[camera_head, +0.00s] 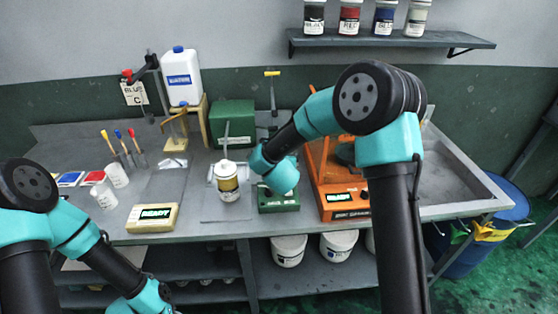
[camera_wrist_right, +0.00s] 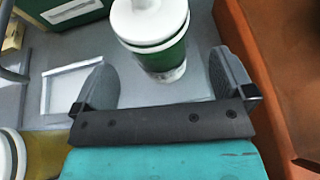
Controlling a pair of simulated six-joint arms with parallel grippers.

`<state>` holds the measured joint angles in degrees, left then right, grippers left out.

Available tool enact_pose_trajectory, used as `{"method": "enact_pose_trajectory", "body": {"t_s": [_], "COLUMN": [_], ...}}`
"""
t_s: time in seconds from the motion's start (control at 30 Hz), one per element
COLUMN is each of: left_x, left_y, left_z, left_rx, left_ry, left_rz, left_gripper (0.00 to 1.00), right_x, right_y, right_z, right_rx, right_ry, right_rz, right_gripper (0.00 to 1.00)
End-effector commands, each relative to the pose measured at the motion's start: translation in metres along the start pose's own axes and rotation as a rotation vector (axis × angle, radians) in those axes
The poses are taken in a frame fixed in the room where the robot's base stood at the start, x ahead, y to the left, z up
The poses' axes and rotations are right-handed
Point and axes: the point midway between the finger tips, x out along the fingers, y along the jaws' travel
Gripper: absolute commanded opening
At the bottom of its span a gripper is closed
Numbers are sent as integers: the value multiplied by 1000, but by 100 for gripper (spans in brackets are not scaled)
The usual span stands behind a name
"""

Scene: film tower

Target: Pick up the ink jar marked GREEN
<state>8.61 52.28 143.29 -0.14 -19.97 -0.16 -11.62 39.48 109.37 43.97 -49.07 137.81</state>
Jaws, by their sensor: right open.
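A jar with a white lid and a dark green band (camera_wrist_right: 158,48) stands upright in the right wrist view; I cannot read a label on it. My right gripper (camera_wrist_right: 160,72) is open, with one finger on each side of the jar's near side and no grip on it. In the head view my right wrist hides this jar and the fingers. A white-lidded jar with a yellowish band (camera_head: 228,180) stands left of my right wrist; part of it shows in the right wrist view (camera_wrist_right: 10,158). My left arm is low at the left, its gripper out of view.
An orange machine (camera_head: 338,190) stands close to the right of my right gripper. A green box (camera_head: 232,122) is behind. A cream block reading READY (camera_head: 152,218) lies at the front left. Several jars, including a red one (camera_head: 349,18), stand on the wall shelf (camera_head: 400,42).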

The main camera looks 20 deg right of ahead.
Motion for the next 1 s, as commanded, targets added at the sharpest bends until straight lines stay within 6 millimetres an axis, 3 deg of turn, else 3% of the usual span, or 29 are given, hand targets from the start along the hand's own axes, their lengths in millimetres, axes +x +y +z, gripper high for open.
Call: {"method": "enact_pose_trajectory", "body": {"t_s": [0.33,0.7,1.0], "left_x": [0,0,0], "left_y": [0,0,0], "left_z": [0,0,0], "left_rx": [0,0,0], "left_ry": [0,0,0], "left_rz": [0,0,0], "left_gripper": [43,43,43], "right_x": [3,47,52], "right_y": [0,3,3], "right_z": [0,2,2], "right_rx": [0,0,0], "right_ry": [0,0,-1], "right_rz": [0,0,0], "right_gripper": [100,100,100]}}
